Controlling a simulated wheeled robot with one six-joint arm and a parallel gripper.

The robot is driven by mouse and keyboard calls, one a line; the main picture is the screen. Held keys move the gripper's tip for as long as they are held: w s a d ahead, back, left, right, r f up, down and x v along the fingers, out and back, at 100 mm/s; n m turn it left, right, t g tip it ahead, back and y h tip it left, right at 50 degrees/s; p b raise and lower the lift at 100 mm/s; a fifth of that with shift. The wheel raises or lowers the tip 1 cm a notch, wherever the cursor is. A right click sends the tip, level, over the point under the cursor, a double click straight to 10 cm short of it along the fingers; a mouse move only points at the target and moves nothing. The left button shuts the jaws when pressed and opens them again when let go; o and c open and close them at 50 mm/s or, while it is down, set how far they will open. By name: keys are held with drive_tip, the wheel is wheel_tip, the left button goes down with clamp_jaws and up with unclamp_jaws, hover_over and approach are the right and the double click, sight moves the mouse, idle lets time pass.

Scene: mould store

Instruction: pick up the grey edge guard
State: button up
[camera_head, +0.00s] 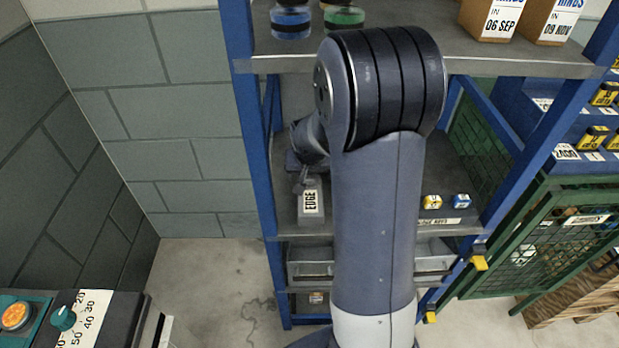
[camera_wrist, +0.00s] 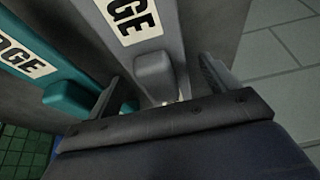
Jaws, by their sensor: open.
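The grey edge guard (camera_head: 311,204) stands on the middle shelf of the blue rack in the head view, its white EDGE label facing out. In the wrist view the grey edge guard (camera_wrist: 172,43) runs up from between my fingers, with a blunt grey end close to the palm. My gripper (camera_wrist: 159,72) is open, one finger on each side of it. The left finger lies between it and a teal edge guard (camera_wrist: 52,72). I cannot tell whether either finger touches. In the head view my gripper (camera_head: 303,180) is small and partly hidden by my arm.
The blue rack's upright (camera_head: 252,150) is close left of my gripper. Small yellow and blue blocks (camera_head: 446,201) sit on the same shelf to the right. A metal tray (camera_head: 312,268) is below. A green mesh cage (camera_head: 550,235) stands at right. Floor at left is clear.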

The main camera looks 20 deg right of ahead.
drive_tip(key=c, duration=1)
drive_tip(key=shift+r, duration=0.1)
